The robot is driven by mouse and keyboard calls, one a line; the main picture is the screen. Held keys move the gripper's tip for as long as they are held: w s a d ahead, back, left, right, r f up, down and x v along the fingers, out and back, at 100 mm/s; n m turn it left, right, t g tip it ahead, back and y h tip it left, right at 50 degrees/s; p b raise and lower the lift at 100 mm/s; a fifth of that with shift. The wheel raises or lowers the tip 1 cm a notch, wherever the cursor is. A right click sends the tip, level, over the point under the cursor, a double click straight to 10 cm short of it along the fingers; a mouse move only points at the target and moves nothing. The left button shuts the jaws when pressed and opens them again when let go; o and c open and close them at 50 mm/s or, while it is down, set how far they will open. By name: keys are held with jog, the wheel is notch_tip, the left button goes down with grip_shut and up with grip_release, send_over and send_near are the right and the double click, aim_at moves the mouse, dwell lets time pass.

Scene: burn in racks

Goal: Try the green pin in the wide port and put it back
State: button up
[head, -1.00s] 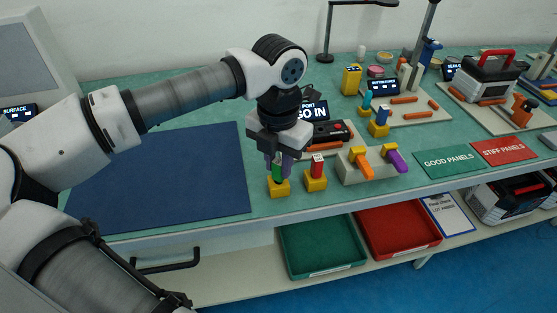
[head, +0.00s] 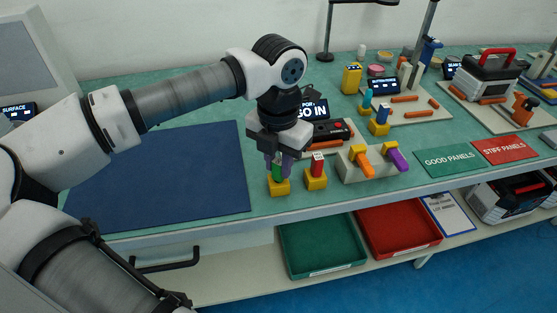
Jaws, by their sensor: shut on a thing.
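The green pin (head: 278,172) stands upright in a yellow holder (head: 279,188) near the front edge of the bench. My gripper (head: 278,163) points down over it, with its fingers shut around the pin's upper part. The pin's top is hidden by the fingers. The pin's lower end is at the yellow holder; I cannot tell whether it is fully seated.
A red pin (head: 317,164) in its own yellow holder stands close to the right. A grey block (head: 372,168) with orange and purple handles is further right. Blue and teal pins (head: 382,114) stand behind. A blue mat (head: 160,175) lies clear at left. Green and red trays (head: 322,247) sit below.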

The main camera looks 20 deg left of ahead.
dwell(0.4)
jog(key=o, duration=1)
jog(key=shift+o, duration=0.2)
notch_tip(320, 180, up, 14)
jog(key=p, duration=0.8)
jog(key=shift+s+f, duration=0.1)
